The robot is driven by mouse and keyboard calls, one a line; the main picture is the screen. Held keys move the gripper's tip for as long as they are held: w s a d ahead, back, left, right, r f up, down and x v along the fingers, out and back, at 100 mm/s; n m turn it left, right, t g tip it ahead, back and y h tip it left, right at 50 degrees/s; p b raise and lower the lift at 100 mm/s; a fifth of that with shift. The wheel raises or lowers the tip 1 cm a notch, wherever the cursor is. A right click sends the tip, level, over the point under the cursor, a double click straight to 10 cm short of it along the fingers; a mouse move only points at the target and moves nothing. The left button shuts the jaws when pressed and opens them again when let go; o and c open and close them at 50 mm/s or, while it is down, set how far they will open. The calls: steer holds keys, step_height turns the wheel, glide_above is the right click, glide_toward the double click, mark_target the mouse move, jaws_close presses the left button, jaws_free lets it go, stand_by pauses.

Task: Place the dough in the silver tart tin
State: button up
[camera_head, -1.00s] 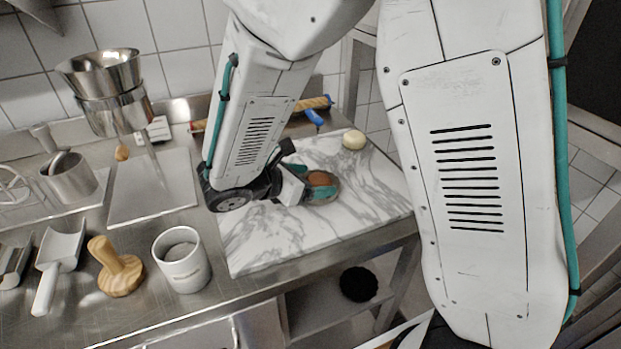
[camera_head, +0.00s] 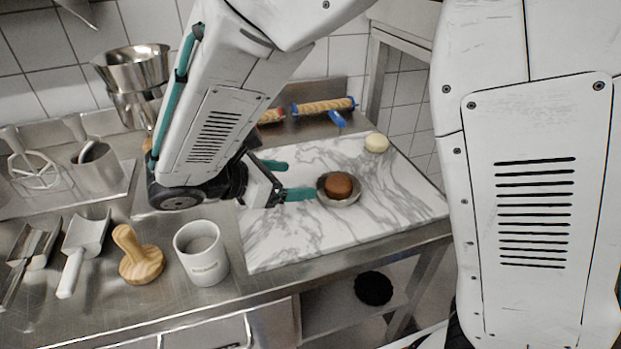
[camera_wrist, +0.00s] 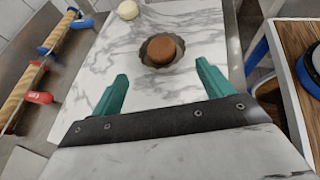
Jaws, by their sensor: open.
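A small fluted silver tart tin (camera_head: 341,203) stands on a marble slab (camera_head: 285,240). A round brown piece of dough (camera_head: 338,184) sits in it, rising above the rim. In the wrist view the dough (camera_wrist: 163,48) and the tin's rim (camera_wrist: 147,60) show beyond my fingertips. My gripper (camera_head: 290,180) is open and empty, just left of the tin, with its teal fingers apart and pointing towards it. A pale cream ball (camera_head: 376,142) lies apart on the slab behind the tin.
A white cup (camera_head: 201,254), a wooden presser (camera_head: 139,257) and a white scoop (camera_head: 82,244) stand at the front left. Stacked metal bowls (camera_head: 133,68) are at the back left. The slab's front is clear.

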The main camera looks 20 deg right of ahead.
steer(key=shift+a+r, duration=0.1)
steer(key=shift+a, duration=0.05)
steer(key=s+d+r+m+g+y, duration=0.35)
steer(key=d+m, duration=0.25)
steer(key=d, duration=0.2)
steer(key=s+d+r+m+y, duration=0.1)
steer(key=s+d+m+y, duration=0.1)
steer(key=s+m, duration=0.3)
steer(key=s+d+r+m+t+y, duration=0.1)
steer(key=s+d+m+y, duration=0.1)
steer(key=s+m+y, duration=0.2)
steer(key=s+d+r+m+y, duration=0.2)
steer(key=s+d+m+y, duration=0.1)
steer(key=s+m, duration=0.3)
steer(key=shift+s, duration=0.55)
